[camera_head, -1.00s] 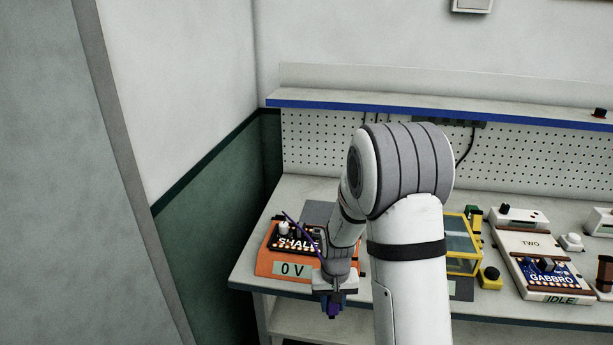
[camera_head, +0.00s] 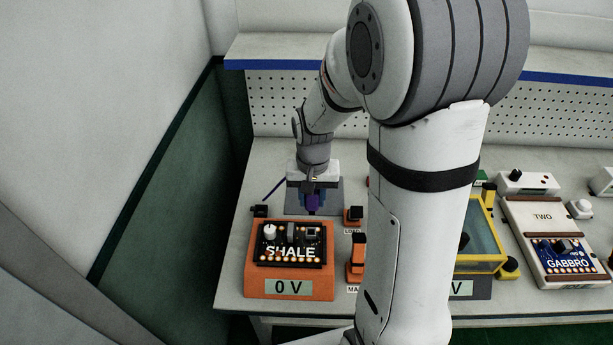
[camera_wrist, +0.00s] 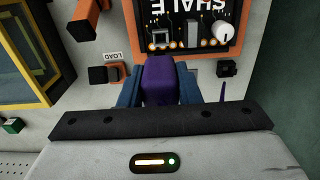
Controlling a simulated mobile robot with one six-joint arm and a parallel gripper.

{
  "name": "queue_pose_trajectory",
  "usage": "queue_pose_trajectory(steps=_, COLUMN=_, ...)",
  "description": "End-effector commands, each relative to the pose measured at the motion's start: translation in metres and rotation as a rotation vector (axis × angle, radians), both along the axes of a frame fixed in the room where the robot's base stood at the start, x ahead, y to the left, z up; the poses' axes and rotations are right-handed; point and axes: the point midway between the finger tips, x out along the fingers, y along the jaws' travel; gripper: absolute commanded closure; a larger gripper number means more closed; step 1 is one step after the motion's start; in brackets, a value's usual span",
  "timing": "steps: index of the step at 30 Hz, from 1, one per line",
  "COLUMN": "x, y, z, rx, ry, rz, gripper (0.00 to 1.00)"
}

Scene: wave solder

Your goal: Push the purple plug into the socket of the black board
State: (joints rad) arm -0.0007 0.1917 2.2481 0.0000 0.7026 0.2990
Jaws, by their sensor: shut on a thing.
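My gripper (camera_head: 312,208) is shut on the purple plug (camera_head: 313,202), behind the black SHALE board (camera_head: 291,245) and apart from it. In the wrist view the plug (camera_wrist: 158,80) sits between my blue fingers (camera_wrist: 160,92), with the board (camera_wrist: 192,18) ahead of it. The board lies on an orange stand (camera_head: 290,286) reading 0 V. A square opening that looks like the socket (camera_head: 312,232) is at the board's right. It also shows in the wrist view (camera_wrist: 161,38), close ahead of the plug. A thin purple lead (camera_head: 274,188) runs left of my gripper.
A white knob (camera_head: 270,231) and an upright grey part stand beside the socket. A black block (camera_head: 260,211) is behind the stand's left side. A LOAD block (camera_head: 353,214) and an orange block (camera_head: 356,262) stand to the right. A yellow-framed box (camera_head: 482,262) is farther right.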

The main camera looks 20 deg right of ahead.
Motion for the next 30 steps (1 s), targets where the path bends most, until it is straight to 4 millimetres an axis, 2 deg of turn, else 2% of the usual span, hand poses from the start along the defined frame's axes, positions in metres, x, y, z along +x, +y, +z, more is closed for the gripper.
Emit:
queue_pose_trajectory(steps=14, x=-0.002, y=0.0, z=0.0, rx=0.0, ry=-0.001, rz=-0.004, gripper=1.0)
queue_pose_trajectory(steps=20, x=-0.002, y=-0.001, z=-0.013, rx=0.0, ry=0.0, rz=-0.005, gripper=1.0)
queue_pose_trajectory(steps=30, x=-0.002, y=-0.001, z=-0.046, rx=0.0, ry=-0.001, rz=-0.005, gripper=1.0)
